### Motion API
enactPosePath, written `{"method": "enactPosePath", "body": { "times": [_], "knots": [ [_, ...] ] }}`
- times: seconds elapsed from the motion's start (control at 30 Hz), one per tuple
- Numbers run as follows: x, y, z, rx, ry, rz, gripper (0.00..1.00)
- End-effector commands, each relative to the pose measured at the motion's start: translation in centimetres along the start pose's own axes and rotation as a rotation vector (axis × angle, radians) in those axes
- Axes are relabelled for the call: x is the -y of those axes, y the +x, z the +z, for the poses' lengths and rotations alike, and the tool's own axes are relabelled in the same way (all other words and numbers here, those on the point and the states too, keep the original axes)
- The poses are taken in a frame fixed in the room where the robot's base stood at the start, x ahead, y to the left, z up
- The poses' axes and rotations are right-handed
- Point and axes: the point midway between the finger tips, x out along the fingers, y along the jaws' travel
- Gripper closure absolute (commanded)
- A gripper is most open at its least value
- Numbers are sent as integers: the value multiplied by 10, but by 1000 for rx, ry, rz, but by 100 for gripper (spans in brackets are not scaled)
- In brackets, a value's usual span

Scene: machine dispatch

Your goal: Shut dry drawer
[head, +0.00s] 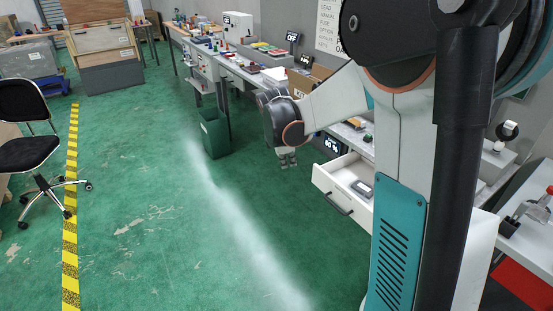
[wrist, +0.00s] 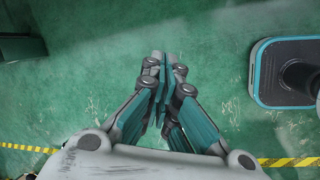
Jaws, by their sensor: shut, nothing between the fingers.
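An open white drawer (head: 343,193) with a dark bar handle (head: 340,204) sticks out from under the bench, right of centre in the head view. A small grey item (head: 362,188) lies inside it. I cannot read any label that says whether it is the dry drawer. My gripper (head: 288,162) hangs pointing down, left of and apart from the drawer, over the green floor. In the wrist view my gripper (wrist: 165,62) has its fingertips together with nothing between them. The drawer does not show in the wrist view.
A dark green bin (head: 214,134) stands on the floor near the benches. A black office chair (head: 32,150) is at the left, by a yellow-black floor line (head: 71,200). Benches with tools run along the wall. The floor in front of the drawer is clear.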

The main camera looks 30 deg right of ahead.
Motion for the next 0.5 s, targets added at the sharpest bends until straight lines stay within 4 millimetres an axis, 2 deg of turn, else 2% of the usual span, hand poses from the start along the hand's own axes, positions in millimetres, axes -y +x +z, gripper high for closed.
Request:
{"method": "enactPosePath", "body": {
  "times": [0.03,0.2,0.4,0.5],
  "knots": [
    [-10,15,4,14,-43,-14,100],
    [-30,69,20,57,-216,-70,100],
    [-41,127,37,88,-388,-135,100],
    [-42,146,42,95,-442,-158,100]
  ]
}}
